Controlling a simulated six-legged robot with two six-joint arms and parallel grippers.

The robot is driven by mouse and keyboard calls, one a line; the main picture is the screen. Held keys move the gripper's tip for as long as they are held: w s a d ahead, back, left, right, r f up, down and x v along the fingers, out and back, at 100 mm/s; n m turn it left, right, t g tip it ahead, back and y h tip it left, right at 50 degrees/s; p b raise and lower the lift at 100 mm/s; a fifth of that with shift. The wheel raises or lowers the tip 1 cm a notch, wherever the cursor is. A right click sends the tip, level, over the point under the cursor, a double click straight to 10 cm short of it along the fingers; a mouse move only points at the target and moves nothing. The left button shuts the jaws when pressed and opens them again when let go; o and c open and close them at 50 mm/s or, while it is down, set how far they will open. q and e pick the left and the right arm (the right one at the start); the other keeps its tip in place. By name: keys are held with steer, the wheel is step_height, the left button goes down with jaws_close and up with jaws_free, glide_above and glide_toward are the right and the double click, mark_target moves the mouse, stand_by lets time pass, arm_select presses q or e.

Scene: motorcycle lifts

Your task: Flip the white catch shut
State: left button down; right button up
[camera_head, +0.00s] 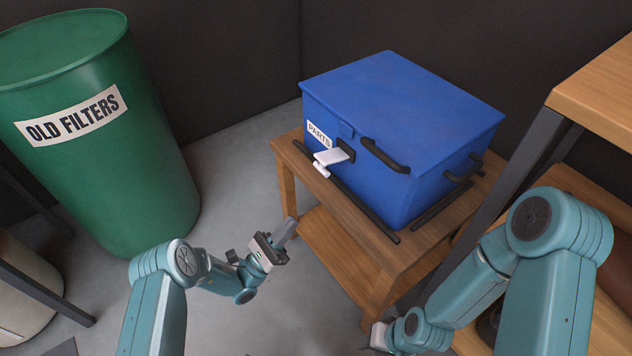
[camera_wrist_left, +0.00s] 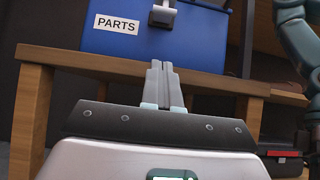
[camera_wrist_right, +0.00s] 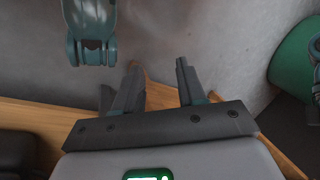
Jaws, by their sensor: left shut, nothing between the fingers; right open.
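The white catch (camera_head: 332,157) is on the front of the blue box (camera_head: 400,110), under the lid's edge. Its white plate sticks out from a dark mount, away from the box wall. In the left wrist view the catch (camera_wrist_left: 163,14) shows at the top, just beyond the fingertips. My left gripper (camera_head: 286,230) is shut and empty, in front of and below the catch, apart from it. Its closed fingers (camera_wrist_left: 159,68) point toward the box. My right gripper (camera_wrist_right: 155,78) is open and empty; in the head view it is mostly cut off at the bottom edge.
The box stands on a wooden table (camera_head: 385,257) with dark rails around the box. A dark handle (camera_head: 385,157) juts from the box front, right of the catch. A green barrel (camera_head: 110,160) stands left. A wooden shelf (camera_head: 600,90) is at right. Floor between barrel and table is clear.

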arm_select(q)
steer(key=b, duration=0.3)
glide_toward(330, 162)
steer(key=w+d+f, duration=0.1)
steer(key=w+d, duration=0.2)
steer(key=w, duration=0.1)
steer(key=shift+w+a+r, duration=0.1)
steer(key=shift+a+r, duration=0.05)
steer(key=shift+r, duration=0.3)
arm_select(e)
steer(key=shift+w+f+t, duration=0.2)
steer(key=shift+w+f, duration=0.3)
steer(key=shift+f, duration=0.25)
steer(key=shift+w+f+t, duration=0.2)
steer(key=shift+w+f, duration=0.25)
steer(key=shift+f, duration=0.3)
